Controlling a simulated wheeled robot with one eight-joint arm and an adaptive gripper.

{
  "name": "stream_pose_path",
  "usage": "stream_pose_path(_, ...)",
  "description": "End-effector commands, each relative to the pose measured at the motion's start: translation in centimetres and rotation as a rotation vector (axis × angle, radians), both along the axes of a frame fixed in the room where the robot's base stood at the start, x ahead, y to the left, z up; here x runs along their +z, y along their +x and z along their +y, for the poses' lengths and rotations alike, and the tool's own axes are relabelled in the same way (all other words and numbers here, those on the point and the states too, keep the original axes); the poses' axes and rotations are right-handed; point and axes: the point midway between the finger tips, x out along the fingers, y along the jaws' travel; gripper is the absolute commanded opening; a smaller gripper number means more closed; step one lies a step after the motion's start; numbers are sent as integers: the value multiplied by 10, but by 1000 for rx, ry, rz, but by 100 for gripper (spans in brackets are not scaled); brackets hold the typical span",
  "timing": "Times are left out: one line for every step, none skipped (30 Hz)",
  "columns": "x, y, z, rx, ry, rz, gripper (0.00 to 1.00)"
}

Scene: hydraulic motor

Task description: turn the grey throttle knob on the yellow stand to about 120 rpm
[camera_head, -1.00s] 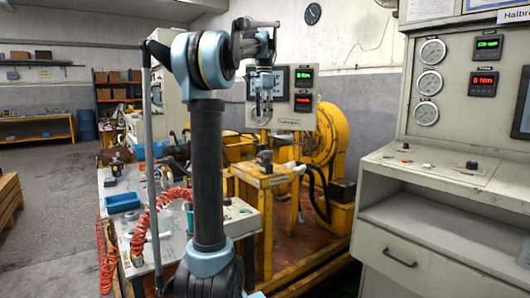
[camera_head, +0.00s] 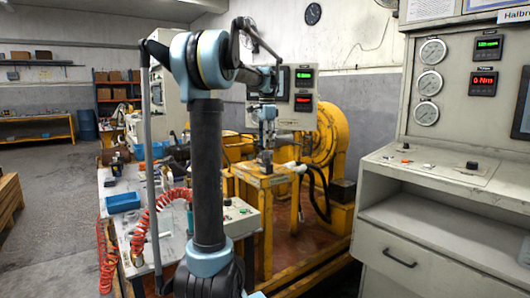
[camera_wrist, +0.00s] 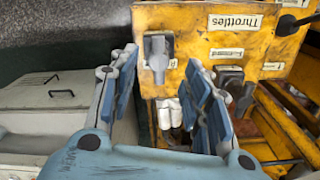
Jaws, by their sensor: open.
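The yellow stand (camera_head: 262,180) is near the middle of the head view, and its top with a "Throttles" label fills the upper right of the wrist view (camera_wrist: 190,20). My gripper (camera_wrist: 160,60) is open, with one finger to each side of the knob in the picture. I cannot tell whether the fingertips touch it. In the head view my gripper (camera_head: 267,140) hangs just over the stand top, and the grey knob is hard to make out there.
A second, darker knob (camera_wrist: 232,80) sits to the right on the stand, close to my right finger. A display panel (camera_head: 297,85) with green and red readouts stands behind. A grey cabinet (camera_head: 440,160) with gauges is at right. The green digits are too small to read surely.

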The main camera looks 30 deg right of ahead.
Motion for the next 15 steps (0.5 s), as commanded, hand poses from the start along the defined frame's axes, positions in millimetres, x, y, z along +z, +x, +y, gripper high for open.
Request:
stream_pose_path(-8,0,0,0,0,0,44)
stream_pose_path(-13,0,0,0,0,0,44)
stream_pose_path(-18,0,0,0,0,0,44)
stream_pose_path(-22,0,0,0,0,0,44)
stream_pose_path(-26,0,0,0,0,0,44)
stream_pose_path(-30,0,0,0,0,0,44)
stream_pose_path(-33,0,0,0,0,0,44)
stream_pose_path(-35,0,0,0,0,0,44)
stream_pose_path(-38,0,0,0,0,0,44)
stream_pose_path(-39,0,0,0,0,0,44)
stream_pose_path(-41,0,0,0,0,0,44)
stream_pose_path(-42,0,0,0,0,0,44)
stream_pose_path(-43,0,0,0,0,0,44)
stream_pose_path(-43,0,0,0,0,0,44)
stream_pose_path(-43,0,0,0,0,0,44)
